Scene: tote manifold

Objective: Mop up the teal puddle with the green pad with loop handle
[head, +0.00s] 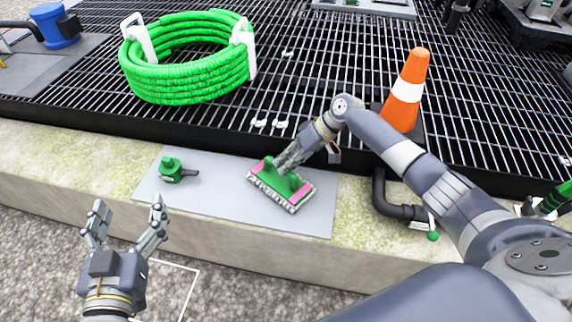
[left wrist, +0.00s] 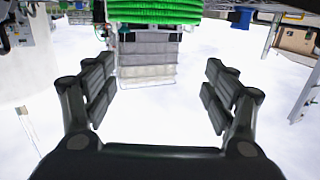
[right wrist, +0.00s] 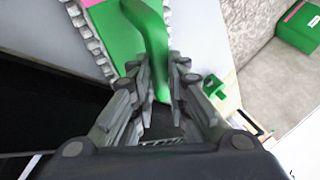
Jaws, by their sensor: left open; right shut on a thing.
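The green pad with loop handle (head: 268,184) is on the grey plate, with a pale fringed edge and pink patches on top. My right gripper (head: 290,163) is shut on its green handle; the right wrist view shows the handle (right wrist: 150,35) between the fingers. Whether the pad presses on the plate or hovers just above it I cannot tell. I see no teal puddle in any view; the area under the pad is hidden. My left gripper (head: 128,212) is open and empty, in front of the ledge at lower left.
The grey plate (head: 225,210) lies on a mossy concrete ledge (head: 60,165). A small green valve (head: 172,170) stands at its left. Behind are a dark grating, a coiled green hose (head: 190,88) and an orange cone (head: 408,75). A black pipe (head: 395,210) is at right.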

